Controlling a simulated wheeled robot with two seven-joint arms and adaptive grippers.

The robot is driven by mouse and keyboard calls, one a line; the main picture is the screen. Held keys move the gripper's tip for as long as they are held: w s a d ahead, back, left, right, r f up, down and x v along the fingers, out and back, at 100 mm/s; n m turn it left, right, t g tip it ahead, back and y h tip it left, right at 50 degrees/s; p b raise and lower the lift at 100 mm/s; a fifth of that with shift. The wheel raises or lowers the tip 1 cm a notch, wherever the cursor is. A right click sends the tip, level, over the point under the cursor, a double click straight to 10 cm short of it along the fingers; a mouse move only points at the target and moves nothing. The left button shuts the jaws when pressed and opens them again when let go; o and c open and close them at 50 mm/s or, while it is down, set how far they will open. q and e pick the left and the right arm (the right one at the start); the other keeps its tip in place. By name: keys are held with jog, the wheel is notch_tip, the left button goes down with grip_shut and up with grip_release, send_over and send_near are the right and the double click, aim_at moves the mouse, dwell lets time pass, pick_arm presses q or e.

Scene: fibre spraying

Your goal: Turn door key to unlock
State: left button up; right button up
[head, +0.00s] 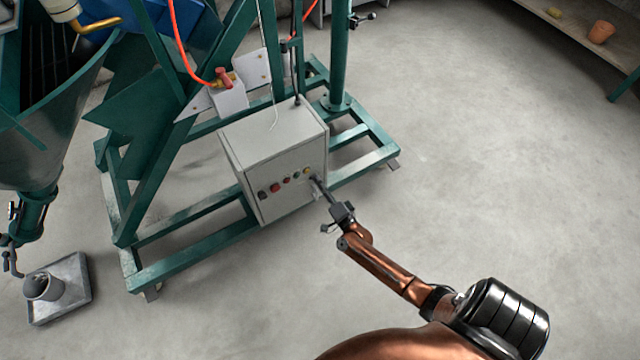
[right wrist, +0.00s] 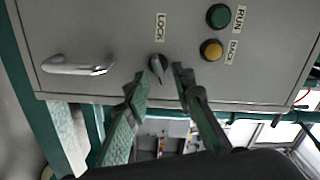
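The door key (right wrist: 158,68) is a small dark rotary knob below a LOCK label on the grey door of the control box (head: 270,150). In the right wrist view its pointer tilts slightly off vertical. My right gripper (right wrist: 159,72) is open, with one green-tinted fingertip on each side of the knob and a visible gap to both. Whether the tips reach to the knob's depth is hard to tell. In the head view the right gripper (head: 317,184) is at the box's right front edge and covers the key. My left gripper is not in view.
A metal door handle (right wrist: 78,66) is left of the key. A green RUN button (right wrist: 218,15) and a yellow BACK button (right wrist: 211,50) are close on the right. The box stands on a green steel frame (head: 190,262). The floor to the right is clear.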

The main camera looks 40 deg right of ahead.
jog(key=shift+s, duration=0.1)
jog(key=v, duration=1.1)
jog(key=shift+s, duration=0.35)
jog(key=shift+a, duration=0.1)
